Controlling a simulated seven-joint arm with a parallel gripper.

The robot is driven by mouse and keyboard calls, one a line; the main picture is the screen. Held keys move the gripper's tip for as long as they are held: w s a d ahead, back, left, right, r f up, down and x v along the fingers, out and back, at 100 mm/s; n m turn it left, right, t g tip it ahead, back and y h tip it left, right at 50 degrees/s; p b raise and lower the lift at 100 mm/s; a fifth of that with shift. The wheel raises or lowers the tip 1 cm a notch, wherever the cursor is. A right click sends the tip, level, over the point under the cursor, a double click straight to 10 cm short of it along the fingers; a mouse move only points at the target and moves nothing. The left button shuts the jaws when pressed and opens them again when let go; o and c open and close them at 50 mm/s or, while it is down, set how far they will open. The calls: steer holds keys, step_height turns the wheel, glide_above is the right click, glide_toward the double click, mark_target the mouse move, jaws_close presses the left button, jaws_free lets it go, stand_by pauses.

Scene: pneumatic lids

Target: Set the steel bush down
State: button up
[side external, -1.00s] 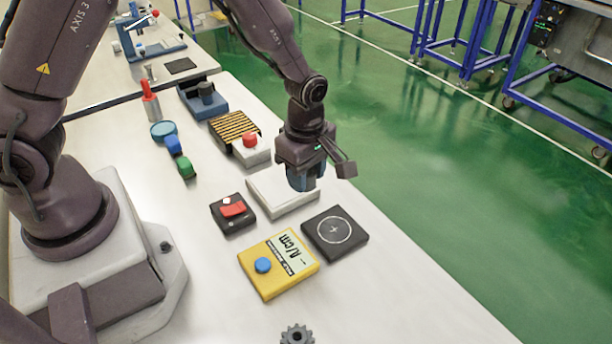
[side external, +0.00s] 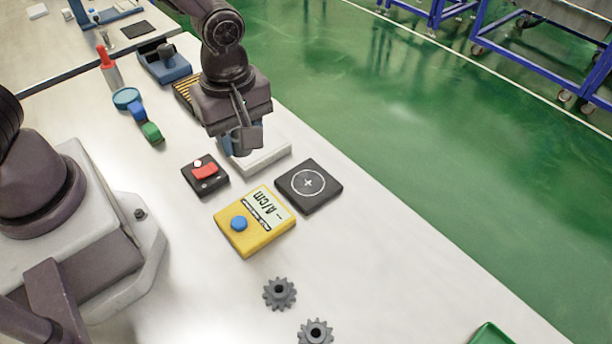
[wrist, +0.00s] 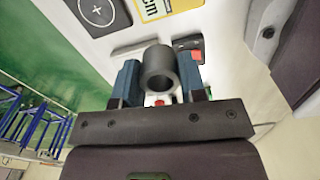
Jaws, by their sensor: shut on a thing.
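My gripper (wrist: 158,72) is shut on the steel bush (wrist: 160,68), a dark grey ring held between the two blue fingers in the wrist view. Its bore faces the wrist camera. In the side external view my gripper (side external: 238,143) is over the left part of a white block (side external: 265,157). The bush is hidden there behind the finger and gripper body. The gap below the bush cannot be told.
Near the block are a black pad with a circled cross (side external: 308,186), a yellow meter (side external: 254,222) and a black box with a red switch (side external: 205,174). Gears (side external: 279,293) lie in front. A striped block (side external: 186,95) stands behind my gripper.

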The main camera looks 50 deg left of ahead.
steer(key=s+m, duration=0.1)
steer(key=s, duration=0.2)
glide_above(308, 182)
step_height(308, 182, down, 10)
steer(key=shift+s+f, duration=0.15)
steer(key=shift+f, duration=1.6)
steer(key=o, duration=1)
steer(key=shift+f, duration=0.15)
